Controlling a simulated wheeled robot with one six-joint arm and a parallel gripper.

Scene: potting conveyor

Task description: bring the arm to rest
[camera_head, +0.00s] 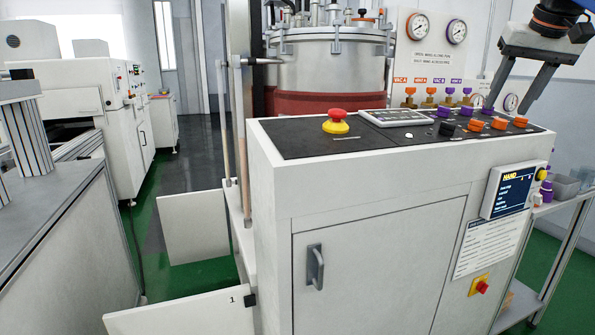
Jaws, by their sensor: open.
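My gripper (515,95) shows at the upper right, pointing down with its two dark fingers spread apart. Nothing is between the fingers. It hangs in front of the gauge panel, above the right end of the control console (300,140). The fingertips appear apart from the console's knobs. The upper part of my arm is cut off by the picture's top right corner.
The console top carries a red and yellow emergency button (337,121), a keypad (395,117) and several purple and orange knobs (476,125). A large steel vessel (330,60) stands behind. A screen (514,191) and a shelf trolley (560,225) are at the right.

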